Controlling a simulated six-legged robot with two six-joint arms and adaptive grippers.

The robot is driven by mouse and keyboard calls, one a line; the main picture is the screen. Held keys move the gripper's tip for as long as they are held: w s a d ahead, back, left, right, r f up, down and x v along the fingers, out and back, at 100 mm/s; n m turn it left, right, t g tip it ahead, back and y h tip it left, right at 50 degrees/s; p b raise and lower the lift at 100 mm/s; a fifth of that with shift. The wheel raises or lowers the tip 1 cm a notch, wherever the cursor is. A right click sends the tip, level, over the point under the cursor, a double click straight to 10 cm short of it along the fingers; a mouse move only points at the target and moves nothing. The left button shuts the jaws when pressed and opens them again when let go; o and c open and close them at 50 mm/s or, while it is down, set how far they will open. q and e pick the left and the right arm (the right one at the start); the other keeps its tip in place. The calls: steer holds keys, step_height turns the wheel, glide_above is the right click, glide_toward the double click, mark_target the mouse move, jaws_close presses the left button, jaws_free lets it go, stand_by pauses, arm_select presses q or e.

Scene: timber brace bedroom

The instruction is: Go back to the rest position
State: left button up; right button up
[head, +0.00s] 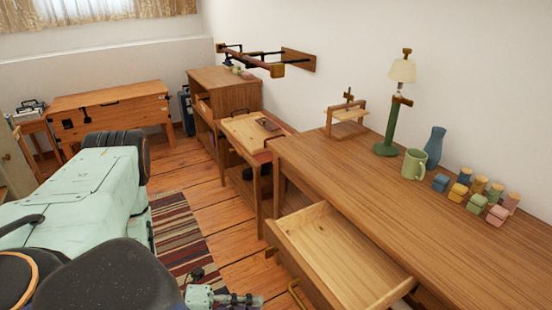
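A small mint-green arm end with dark finger-like parts (238,299) shows at the bottom edge, partly cut off. It comes in from the left, from behind my large dark joint, so I take it for my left gripper. It hangs over the floor, left of the open drawer (333,255) and apart from it. I see nothing held in it, but its fingers are too small and cut off to tell open from shut. My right gripper does not show.
The drawer juts from the long wooden desk (340,165). On the desk stand a lamp (386,135), green mug (414,164), blue vase (434,148) and several small jars (479,185). A side table (238,130), cabinet (228,95) and workbench (110,108) stand beyond. Floor by the rug (180,235) is clear.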

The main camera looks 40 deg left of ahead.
arm_select(q)
step_height(320, 180, down, 10)
steer(key=s+d+n+g+y, duration=0.25)
steer(key=n+g+y, duration=0.35)
steer(key=n, duration=1.4)
steer(key=s+d+r+n+g+y, duration=0.4)
steer(key=s+d+n+g+y, duration=0.1)
steer(key=s, duration=0.4)
steer(key=shift+s+d+r+n+g, duration=0.3)
steer(key=shift+s+r+n+g, duration=0.1)
steer(key=shift+n, duration=0.2)
